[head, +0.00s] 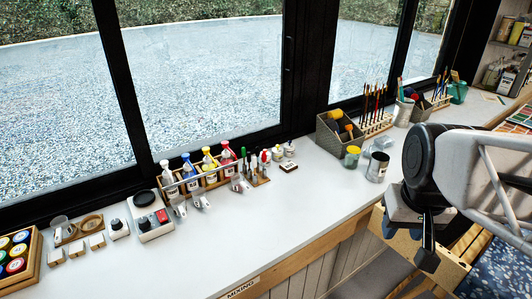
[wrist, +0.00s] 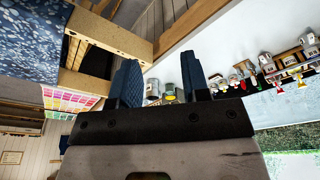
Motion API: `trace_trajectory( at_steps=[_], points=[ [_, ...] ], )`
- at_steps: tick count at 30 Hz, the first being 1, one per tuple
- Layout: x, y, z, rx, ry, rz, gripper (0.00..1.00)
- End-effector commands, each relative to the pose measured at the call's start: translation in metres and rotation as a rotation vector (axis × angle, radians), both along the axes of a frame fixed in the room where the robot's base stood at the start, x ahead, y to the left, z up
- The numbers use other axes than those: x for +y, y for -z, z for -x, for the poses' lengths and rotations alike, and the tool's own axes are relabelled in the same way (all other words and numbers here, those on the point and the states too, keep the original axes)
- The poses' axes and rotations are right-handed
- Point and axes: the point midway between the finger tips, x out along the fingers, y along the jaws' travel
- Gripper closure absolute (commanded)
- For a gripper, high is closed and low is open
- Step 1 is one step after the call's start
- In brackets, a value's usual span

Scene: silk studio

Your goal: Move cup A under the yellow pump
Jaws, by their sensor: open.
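A wooden rack of pump bottles (head: 197,180) stands at the back of the counter by the window. The yellow pump bottle (head: 208,161) is between a blue-topped and a red-topped bottle. Small clear cups stand in front of the rack, at its left (head: 179,206), middle (head: 200,199) and right (head: 239,184). No letters are readable, so I cannot tell which is cup A. My gripper (wrist: 162,76) is open and empty in the wrist view, well to the right of the rack. In the head view its fingers (head: 428,252) are low beyond the counter's front edge.
A metal tin (head: 377,167), a yellow-lidded jar (head: 351,157) and a grey bin (head: 336,132) stand right of the rack. Paint pots (head: 17,252) and a black-topped box (head: 149,223) are at left. The counter's front middle (head: 250,240) is clear.

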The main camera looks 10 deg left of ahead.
Motion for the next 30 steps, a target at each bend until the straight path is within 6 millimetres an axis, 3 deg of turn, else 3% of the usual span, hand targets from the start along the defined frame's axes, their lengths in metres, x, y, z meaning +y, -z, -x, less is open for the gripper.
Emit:
trace_trajectory(
  at_steps=[14, 30],
  points=[
    [0.066, 0.002, -0.114, 0.055, -0.196, 0.017, 0.57],
    [0.173, 0.043, -0.227, 0.112, -0.416, 0.04, 0.57]
  ],
)
